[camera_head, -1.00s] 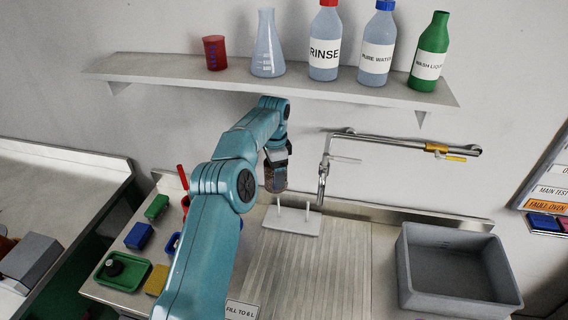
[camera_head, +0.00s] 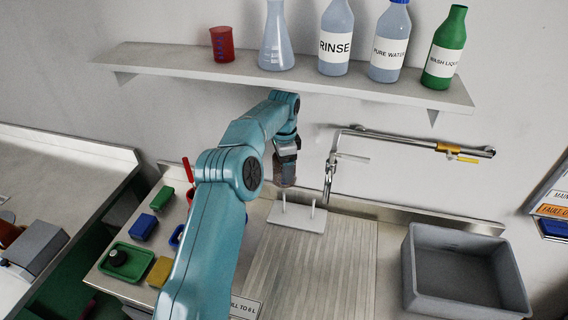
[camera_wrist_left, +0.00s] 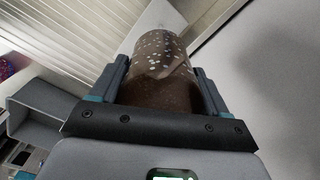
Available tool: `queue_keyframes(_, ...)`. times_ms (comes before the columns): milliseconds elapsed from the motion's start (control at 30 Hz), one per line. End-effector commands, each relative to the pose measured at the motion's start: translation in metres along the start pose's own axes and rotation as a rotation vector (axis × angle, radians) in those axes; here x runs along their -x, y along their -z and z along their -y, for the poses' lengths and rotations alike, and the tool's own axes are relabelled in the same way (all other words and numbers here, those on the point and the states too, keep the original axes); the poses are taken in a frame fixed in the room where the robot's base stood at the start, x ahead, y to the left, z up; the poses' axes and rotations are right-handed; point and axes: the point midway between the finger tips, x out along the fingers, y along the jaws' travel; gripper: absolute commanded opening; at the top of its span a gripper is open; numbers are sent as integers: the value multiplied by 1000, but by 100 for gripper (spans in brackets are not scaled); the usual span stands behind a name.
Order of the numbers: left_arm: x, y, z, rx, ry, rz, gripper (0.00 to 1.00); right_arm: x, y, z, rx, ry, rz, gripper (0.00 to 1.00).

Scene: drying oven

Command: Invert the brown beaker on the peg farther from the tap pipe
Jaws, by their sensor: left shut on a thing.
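The brown beaker (camera_wrist_left: 160,70) is between the fingers of my left gripper (camera_wrist_left: 162,88) in the left wrist view; pale specks dot its wall. In the head view my left gripper (camera_head: 286,158) is shut on the beaker (camera_head: 285,175), which hangs below it, above and behind the peg base. The white peg base (camera_head: 297,217) has two upright pegs, a left peg (camera_head: 284,202) and a right peg (camera_head: 313,209). The tap pipe (camera_head: 329,175) comes down to the right of them, nearer the right peg. Both pegs look bare. My right gripper is not in view.
A shelf (camera_head: 170,68) above holds a red beaker (camera_head: 222,44), a flask and several bottles. A green tray (camera_head: 125,262), sponges and blocks lie at the left.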

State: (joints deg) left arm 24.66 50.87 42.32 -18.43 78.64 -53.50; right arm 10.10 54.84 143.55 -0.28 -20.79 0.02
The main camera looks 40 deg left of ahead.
Motion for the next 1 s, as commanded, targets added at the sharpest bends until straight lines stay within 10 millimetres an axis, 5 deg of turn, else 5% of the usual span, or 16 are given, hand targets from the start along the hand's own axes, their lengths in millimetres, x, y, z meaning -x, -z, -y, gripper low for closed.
queue_keyframes(1000, -93, -1, 0, 0, -2, 2, 41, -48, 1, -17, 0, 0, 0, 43)
